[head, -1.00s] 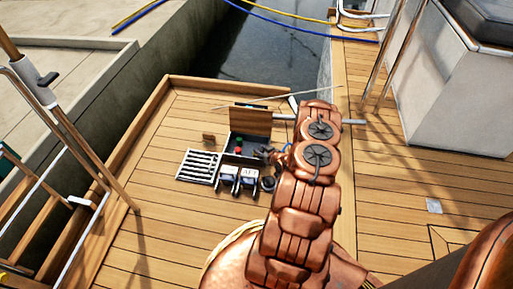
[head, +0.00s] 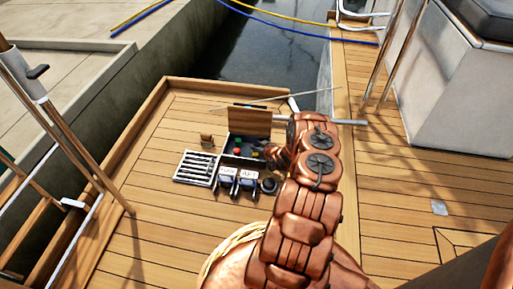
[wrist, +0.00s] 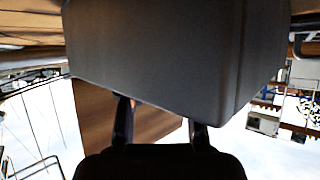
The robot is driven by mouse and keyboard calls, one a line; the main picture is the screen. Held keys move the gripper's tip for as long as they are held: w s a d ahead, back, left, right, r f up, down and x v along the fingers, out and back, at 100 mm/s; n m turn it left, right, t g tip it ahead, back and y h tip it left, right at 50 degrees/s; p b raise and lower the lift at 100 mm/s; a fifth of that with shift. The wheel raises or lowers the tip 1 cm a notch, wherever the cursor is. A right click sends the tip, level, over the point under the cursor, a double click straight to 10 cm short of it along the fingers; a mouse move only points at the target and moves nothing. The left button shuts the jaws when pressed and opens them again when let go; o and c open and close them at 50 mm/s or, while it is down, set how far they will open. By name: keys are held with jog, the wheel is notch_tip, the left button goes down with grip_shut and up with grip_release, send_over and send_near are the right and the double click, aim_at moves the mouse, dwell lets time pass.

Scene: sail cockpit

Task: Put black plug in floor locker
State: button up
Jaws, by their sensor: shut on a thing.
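The floor locker (head: 232,146) is an open dark recess in the deck, left of my arm's end in the head view. Its wooden lid (head: 248,121) stands raised at the back, and small green and red things lie inside. My gripper shows in the wrist view (wrist: 161,118), with two dark fingers shut on a large dark grey block, which looks like the black plug (wrist: 175,55). The block fills the upper middle of that view. In the head view my arm's copper end is at the locker's right side; the fingers and plug cannot be made out there.
A white slotted tray (head: 196,168) lies left of the locker. Two small pale-topped units (head: 226,176) and a black round thing (head: 268,185) stand in front of it. A small wooden block (head: 206,141) lies to the left. The deck is clear further left and in front.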

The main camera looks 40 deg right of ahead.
jog(key=shift+f+b, duration=0.35)
jog(key=shift+f, duration=0.2)
jog(key=o, duration=1)
jog(key=shift+o, duration=0.2)
jog(key=shift+s, duration=0.1)
